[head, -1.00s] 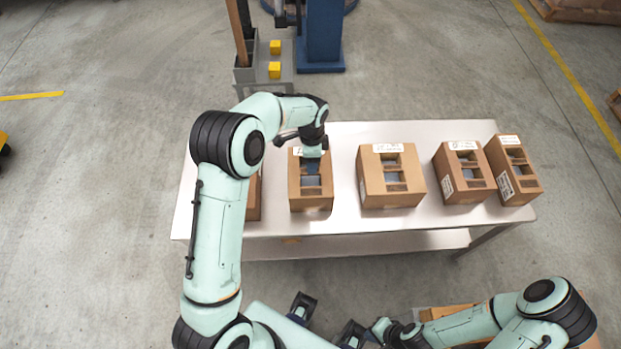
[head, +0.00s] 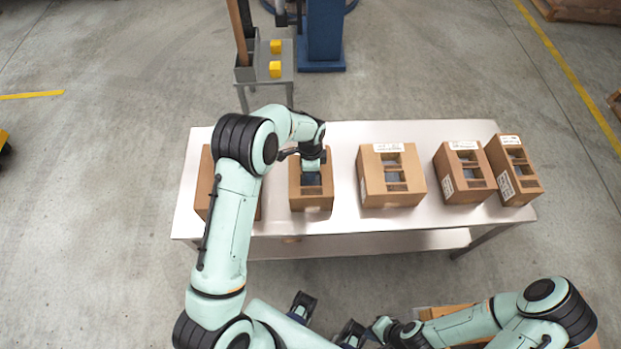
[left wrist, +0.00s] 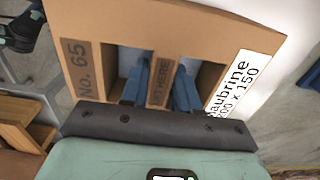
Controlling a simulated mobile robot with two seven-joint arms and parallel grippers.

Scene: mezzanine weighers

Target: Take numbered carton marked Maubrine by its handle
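The carton marked Maubrine (head: 311,201) is brown and stands upright on the table, second from the left. In the left wrist view its top carries a white label (left wrist: 240,82) reading "aubrine" and a dark "No. 65" patch (left wrist: 77,68). Its handle (left wrist: 160,82) is a strip marked "HERE" between two openings. My left gripper (head: 311,174) is over this carton. Its blue fingers (left wrist: 160,95) are apart, one in each opening, straddling the handle. Any slight contact with the strip cannot be made out. My right arm's end (head: 388,330) is low in the head view; its fingers are unclear.
The pale table (head: 345,222) also bears a partly hidden carton (head: 206,185) at the left. To the right stand a wide carton (head: 392,197), a smaller carton (head: 464,190) and a tilted-looking carton (head: 518,185). A grey stand (head: 283,66) with yellow blocks is behind.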

